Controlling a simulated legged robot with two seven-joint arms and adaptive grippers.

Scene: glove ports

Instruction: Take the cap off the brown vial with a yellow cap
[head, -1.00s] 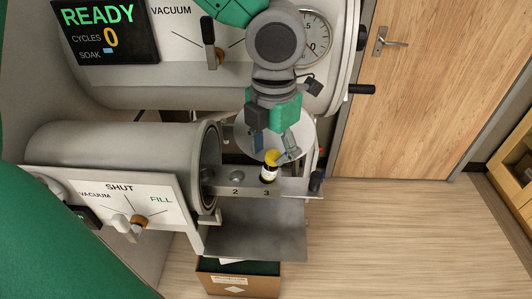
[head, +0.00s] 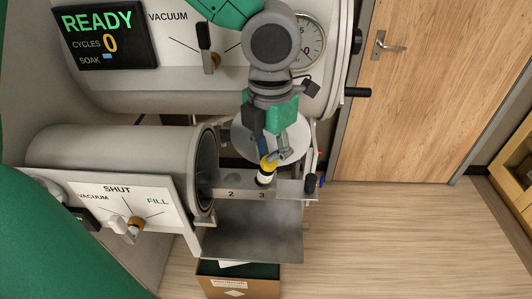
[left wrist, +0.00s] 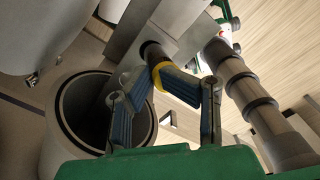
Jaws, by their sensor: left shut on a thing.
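The brown vial (head: 266,177) with a white label stands upright on the grey shelf (head: 214,182), by the number 3. Its yellow cap (head: 267,163) is on top of it. My left gripper (head: 270,156) comes down from above and is shut on the cap, with its fingers on either side. In the left wrist view the yellow cap (left wrist: 161,70) lies between the blue-padded fingers (left wrist: 156,88), with the dark vial body (left wrist: 152,51) beyond it. The fingers hide part of the cap. My right gripper is not in view.
An open grey cylindrical port (head: 206,165) stands left of the shelf. Its panel (head: 120,205) has a knob and reads SHUT. A grey tray (head: 252,230) hangs below the shelf, above a cardboard box (head: 240,288). The floor to the right is clear.

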